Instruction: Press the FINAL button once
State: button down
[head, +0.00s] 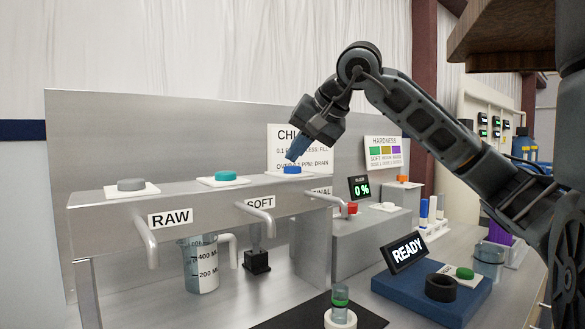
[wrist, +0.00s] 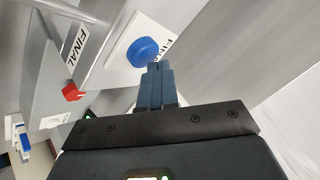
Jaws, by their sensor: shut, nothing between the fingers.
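The blue FINAL button (head: 292,170) sits on a white plate on top of the metal dispenser ledge, above the FINAL label (head: 320,191). My gripper (head: 292,157) points down from above with its fingertips right at the blue button. In the wrist view, the blue button (wrist: 143,52) lies just beyond the tips of my shut, empty gripper (wrist: 157,66). I cannot tell whether the tips touch the button. The FINAL label (wrist: 75,46) also shows in the wrist view.
A teal button (head: 225,176) and a grey button (head: 131,184) stand left on the same ledge, over SOFT and RAW. A clear jug (head: 203,270) stands below. A red knob (head: 352,208), a "0 %" display (head: 359,187) and a READY sign (head: 404,252) are to the right.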

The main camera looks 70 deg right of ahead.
aim_at(296, 167)
jog(key=shift+f+b, duration=0.45)
jog(key=shift+b, duration=0.2)
dwell(0.5)
jog(key=shift+r, duration=0.85)
jog(key=shift+r, duration=0.1)
jog(key=shift+r+p, duration=1.2)
jog(key=shift+r, duration=1.25)
